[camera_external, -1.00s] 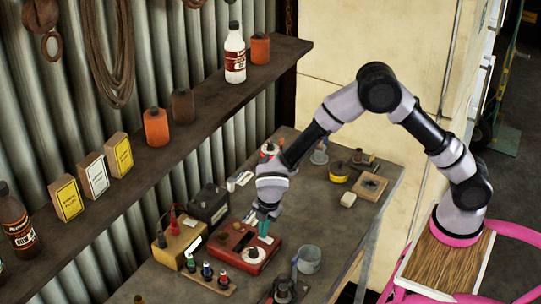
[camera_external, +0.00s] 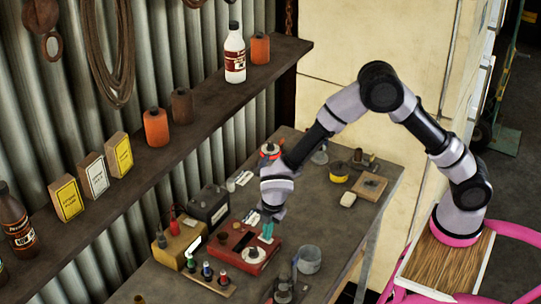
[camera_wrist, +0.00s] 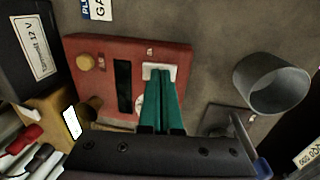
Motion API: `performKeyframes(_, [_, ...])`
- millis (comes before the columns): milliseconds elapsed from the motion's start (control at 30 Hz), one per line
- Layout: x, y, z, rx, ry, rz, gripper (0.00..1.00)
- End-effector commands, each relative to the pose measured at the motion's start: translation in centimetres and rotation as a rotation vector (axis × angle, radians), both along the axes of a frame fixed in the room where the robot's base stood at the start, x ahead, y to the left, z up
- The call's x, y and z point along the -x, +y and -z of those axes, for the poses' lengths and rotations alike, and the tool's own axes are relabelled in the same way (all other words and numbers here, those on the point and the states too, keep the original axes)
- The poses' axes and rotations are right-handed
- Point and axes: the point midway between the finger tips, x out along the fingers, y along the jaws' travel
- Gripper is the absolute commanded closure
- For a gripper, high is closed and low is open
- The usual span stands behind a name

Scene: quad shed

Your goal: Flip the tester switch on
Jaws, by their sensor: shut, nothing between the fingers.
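The tester is a red box (camera_external: 232,243) on the bench, and it fills the middle of the wrist view (camera_wrist: 88,45). It has a tan knob (camera_wrist: 86,62), a dark window (camera_wrist: 122,85) and a white switch plate (camera_wrist: 152,67) near one edge. My gripper (camera_external: 267,231) is over the right part of the box. Its teal fingers are shut with nothing between them, and in the wrist view the fingertips (camera_wrist: 159,76) overlap the white plate. The switch lever is hidden by the fingers, so I cannot tell its position or whether they touch it.
A black 12 V battery (camera_external: 209,207) and a tan box (camera_external: 180,245) with leads stand left of the tester. A grey metal cup (camera_external: 309,260) stands to the right. A loaded shelf (camera_external: 200,112) runs along the wall.

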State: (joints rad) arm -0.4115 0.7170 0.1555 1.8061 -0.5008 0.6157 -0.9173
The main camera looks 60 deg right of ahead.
Motion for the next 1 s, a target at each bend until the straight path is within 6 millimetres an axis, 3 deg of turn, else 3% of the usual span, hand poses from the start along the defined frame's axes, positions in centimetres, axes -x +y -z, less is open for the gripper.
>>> performKeyframes(267, [0.1,0.0,-1.8,-0.001,-0.003,0.002,1.0])
performKeyframes(700, [1.5,0.0,-11.3,-0.001,-0.003,0.001,1.0])
performKeyframes(1000, [1.9,0.0,-13.8,-0.001,-0.001,0.0,1.0])
